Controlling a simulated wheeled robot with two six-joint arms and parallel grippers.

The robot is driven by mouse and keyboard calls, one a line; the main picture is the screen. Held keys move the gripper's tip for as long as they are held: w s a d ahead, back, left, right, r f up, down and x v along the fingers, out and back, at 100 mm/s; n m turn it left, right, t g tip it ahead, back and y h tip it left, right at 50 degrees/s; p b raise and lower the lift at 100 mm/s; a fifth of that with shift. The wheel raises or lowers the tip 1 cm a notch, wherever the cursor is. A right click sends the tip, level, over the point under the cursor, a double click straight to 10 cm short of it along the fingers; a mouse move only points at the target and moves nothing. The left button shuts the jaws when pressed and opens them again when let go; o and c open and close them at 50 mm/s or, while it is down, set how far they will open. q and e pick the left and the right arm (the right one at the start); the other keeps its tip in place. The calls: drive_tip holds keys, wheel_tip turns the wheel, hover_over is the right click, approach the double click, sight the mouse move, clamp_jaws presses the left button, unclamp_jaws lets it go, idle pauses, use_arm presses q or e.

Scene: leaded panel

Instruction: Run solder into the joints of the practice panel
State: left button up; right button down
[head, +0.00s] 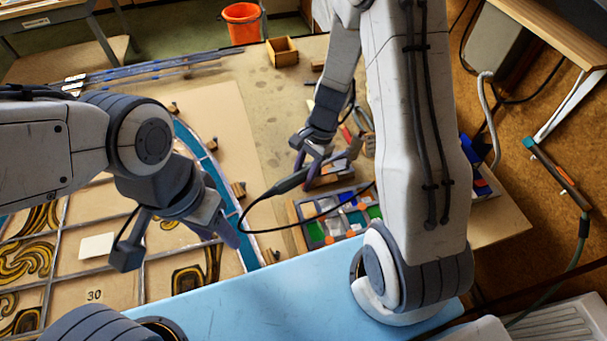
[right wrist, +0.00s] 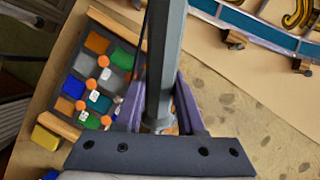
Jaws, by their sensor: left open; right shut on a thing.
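The practice panel (head: 115,270) lies at the left of the bench, with grey lead lines, amber scroll-painted pieces, a blue border and a small white rectangle (head: 97,247) on it. My left gripper (head: 180,246) is open and empty above the panel, its fingers spread and partly covering it. My right gripper (head: 308,165) is shut on a soldering iron (head: 290,182), right of the panel; a black cable loops from the iron. In the right wrist view, the iron's grey shaft (right wrist: 165,60) stands between the purple fingers. Its tip is not clear.
A tray of coloured glass pieces (head: 297,235) lies beneath the iron; it also shows in the right wrist view (right wrist: 62,132). Wooden blocks (head: 238,189) edge the panel. Lead strips (head: 150,70) lie at the back left. A wooden box (head: 282,52) stands at the back, near an orange bucket (head: 242,24).

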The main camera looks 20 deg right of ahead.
drive_tip(key=shift+f+b, duration=0.3)
drive_tip(key=shift+f, duration=0.1)
idle(0.9)
wheel_tip(320, 180, up, 6)
drive_tip(key=p, duration=0.5)
drive_tip(key=shift+r+p, duration=0.1)
drive_tip(key=shift+p, duration=0.25)
drive_tip(key=shift+d, duration=0.1)
idle(0.4)
